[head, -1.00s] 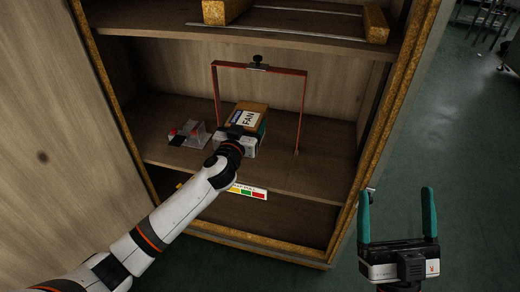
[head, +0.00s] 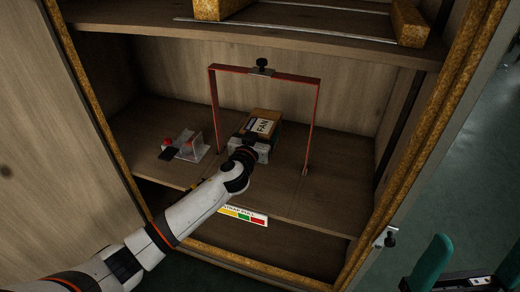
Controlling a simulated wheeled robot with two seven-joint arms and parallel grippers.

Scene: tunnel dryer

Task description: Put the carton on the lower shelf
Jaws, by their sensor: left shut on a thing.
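The carton (head: 261,126) is a small brown box with a white label reading FAN. It is at the lower shelf (head: 285,190) of a wooden cabinet, inside a red frame. My left gripper (head: 254,146) is shut on the carton from the front; its fingers are mostly hidden by its own body and the box. I cannot tell whether the carton's underside touches the shelf.
The red frame (head: 214,115) has a black knob on top. A clear plastic holder (head: 190,146) with red and black parts stands left of the carton. A coloured label strip (head: 245,215) is on the shelf's front edge. The upper shelf (head: 300,42) is above. Shelf right of the frame is clear.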

